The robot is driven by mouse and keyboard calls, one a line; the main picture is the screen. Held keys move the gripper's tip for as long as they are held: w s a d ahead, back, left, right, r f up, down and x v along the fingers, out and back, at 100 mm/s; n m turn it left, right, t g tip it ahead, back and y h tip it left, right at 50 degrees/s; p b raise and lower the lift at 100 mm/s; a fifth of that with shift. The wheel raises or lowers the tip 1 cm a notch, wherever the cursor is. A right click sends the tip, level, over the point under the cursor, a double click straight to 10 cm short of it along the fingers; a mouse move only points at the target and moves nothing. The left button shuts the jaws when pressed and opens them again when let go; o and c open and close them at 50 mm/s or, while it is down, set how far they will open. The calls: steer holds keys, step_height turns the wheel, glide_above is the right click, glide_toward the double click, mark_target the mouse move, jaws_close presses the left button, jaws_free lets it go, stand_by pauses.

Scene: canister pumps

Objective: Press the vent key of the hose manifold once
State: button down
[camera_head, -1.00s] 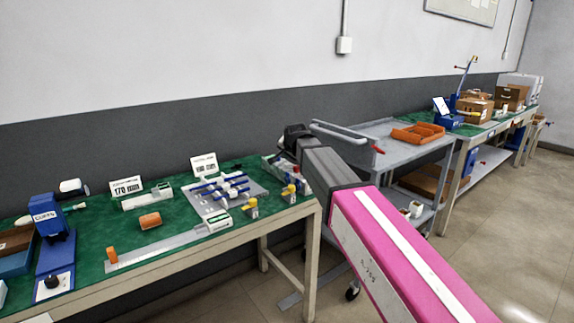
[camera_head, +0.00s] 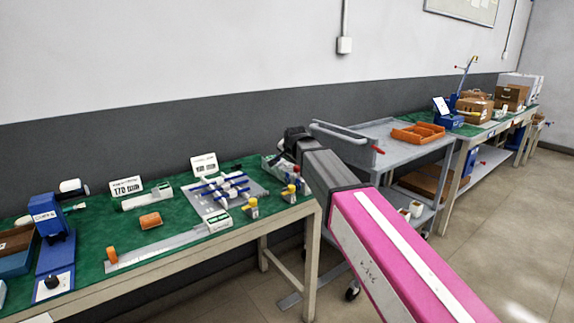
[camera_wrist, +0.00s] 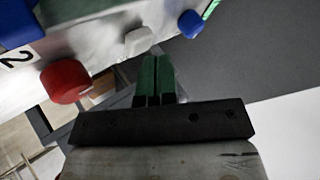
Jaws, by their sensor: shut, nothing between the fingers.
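In the wrist view a pale block, apparently the hose manifold (camera_wrist: 100,30), fills the upper left. It carries a round red knob (camera_wrist: 66,81), a small white key (camera_wrist: 138,41) and a blue key (camera_wrist: 191,23). A black "2" is on its face; no label tells me which is the vent key. My gripper (camera_wrist: 157,60) is shut and empty. Its green fingertips are just below the white key in the picture; I cannot tell whether they touch it. In the head view a pale unit (camera_head: 271,164) stands at the table's right end, partly hidden by my arm, which hides my fingertips too.
The green-topped table (camera_head: 180,215) holds a plate with blue hoses (camera_head: 244,198), yellow-and-blue fittings, an orange block (camera_head: 150,221) and a blue stand (camera_head: 50,225). A grey cart (camera_head: 375,150) with an orange tray (camera_head: 417,133) stands just right of it. Floor at the right is clear.

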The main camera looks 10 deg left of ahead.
mark_target(288, 163)
steer(key=shift+f, duration=0.45)
stand_by(0.7)
steer(key=shift+r, duration=0.85)
steer(key=shift+r, duration=0.15)
steer(key=shift+r, duration=2.4)
